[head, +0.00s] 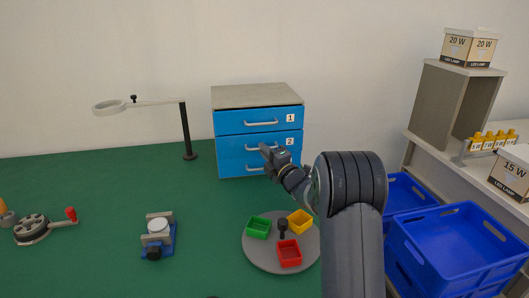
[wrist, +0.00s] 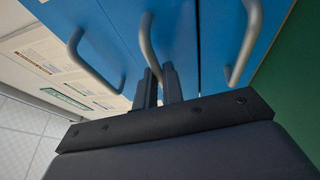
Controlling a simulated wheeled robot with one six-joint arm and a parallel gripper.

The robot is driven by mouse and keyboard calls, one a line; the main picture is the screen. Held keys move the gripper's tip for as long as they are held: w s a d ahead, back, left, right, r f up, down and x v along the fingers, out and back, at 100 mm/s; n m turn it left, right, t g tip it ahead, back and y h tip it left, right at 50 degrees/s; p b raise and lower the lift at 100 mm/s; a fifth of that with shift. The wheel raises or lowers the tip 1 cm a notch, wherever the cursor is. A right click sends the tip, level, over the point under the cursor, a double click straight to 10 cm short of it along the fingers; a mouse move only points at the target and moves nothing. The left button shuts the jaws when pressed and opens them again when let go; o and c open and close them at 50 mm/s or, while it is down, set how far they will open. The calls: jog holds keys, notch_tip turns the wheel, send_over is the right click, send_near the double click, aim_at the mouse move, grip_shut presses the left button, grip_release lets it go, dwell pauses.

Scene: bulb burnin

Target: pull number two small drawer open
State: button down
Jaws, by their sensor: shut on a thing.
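The small drawer cabinet (head: 250,97) has a grey top and blue fronts and stands at the back of the green table. Drawer number two (head: 231,146), marked with a 2, is in the middle and looks flush with the others. My gripper (head: 267,150) is at its front. In the wrist view, my gripper's fingers (wrist: 161,80) are shut on the middle grey bar handle (wrist: 147,42). The handles on either side are free. My gripper hides part of the middle and lower drawer fronts in the head view.
A magnifier lamp (head: 186,130) stands left of the cabinet. A round grey tray (head: 254,257) with green, red and yellow bins lies in front, beside my arm. A small blue-based fixture (head: 158,238) is farther left. Blue crates (head: 450,250) and a shelf are at the right.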

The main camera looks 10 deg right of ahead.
jog(key=s+b, duration=0.9)
jog(key=s, duration=0.6)
jog(key=shift+s, duration=0.25)
jog(key=c, duration=1.5)
grip_release()
jog(key=v, duration=1)
jog(key=shift+s+d, duration=0.15)
jog(key=shift+s, duration=0.2)
